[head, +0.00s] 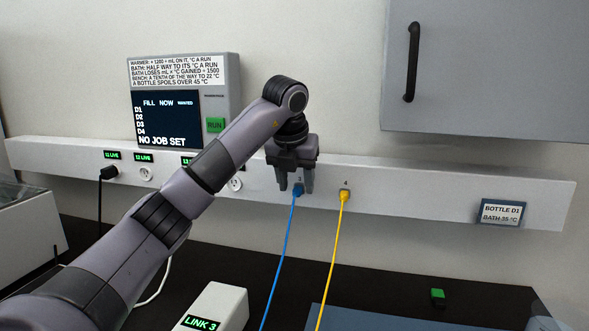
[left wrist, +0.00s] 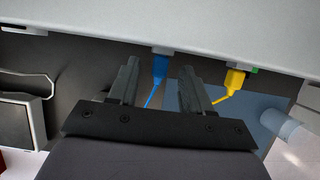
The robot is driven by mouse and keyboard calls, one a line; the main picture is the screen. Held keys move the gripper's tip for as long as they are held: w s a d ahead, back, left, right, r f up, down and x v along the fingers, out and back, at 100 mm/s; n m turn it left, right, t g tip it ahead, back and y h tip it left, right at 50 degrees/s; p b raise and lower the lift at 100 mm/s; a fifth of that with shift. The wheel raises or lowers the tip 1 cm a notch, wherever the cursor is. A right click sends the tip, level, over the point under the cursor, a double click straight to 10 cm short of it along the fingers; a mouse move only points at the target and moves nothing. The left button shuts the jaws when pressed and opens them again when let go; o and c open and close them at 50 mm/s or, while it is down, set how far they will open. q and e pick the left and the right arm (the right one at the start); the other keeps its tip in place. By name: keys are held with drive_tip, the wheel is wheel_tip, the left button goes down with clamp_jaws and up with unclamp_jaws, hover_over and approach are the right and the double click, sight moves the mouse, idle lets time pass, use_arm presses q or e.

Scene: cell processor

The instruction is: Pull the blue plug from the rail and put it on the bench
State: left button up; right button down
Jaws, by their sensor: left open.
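The blue plug (head: 298,189) sits in the white wall rail (head: 402,203), with its blue cable hanging down to the bench (head: 400,268). My left gripper (head: 297,191) points down at the rail, with its fingers around the plug's place. In the left wrist view the blue plug (left wrist: 160,68) shows between the two open fingers of my left gripper (left wrist: 158,85), apart from both. The plug is still seated in the rail (left wrist: 180,25) there. My right gripper is in neither view.
A yellow plug (head: 345,195) sits in the rail just right of the blue one. A black plug (head: 107,173) is at the rail's left. A white LINK 3 box (head: 218,304) and a small green block (head: 438,297) stand on the dark bench. A grey cabinet (head: 490,70) hangs above right.

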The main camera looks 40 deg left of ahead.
use_arm(q)
drive_tip(key=shift+w+a+f, duration=0.1)
drive_tip(key=shift+f, duration=0.2)
clamp_jaws()
idle(0.5)
drive_tip(key=shift+s+d+b, duration=0.2)
drive_tip(key=shift+s+d, duration=0.1)
drive_tip(key=shift+s, duration=0.25)
drive_tip(key=shift+s+d+b, duration=0.2)
drive_tip(key=shift+s+d, duration=0.1)
drive_tip(key=shift+s, duration=0.25)
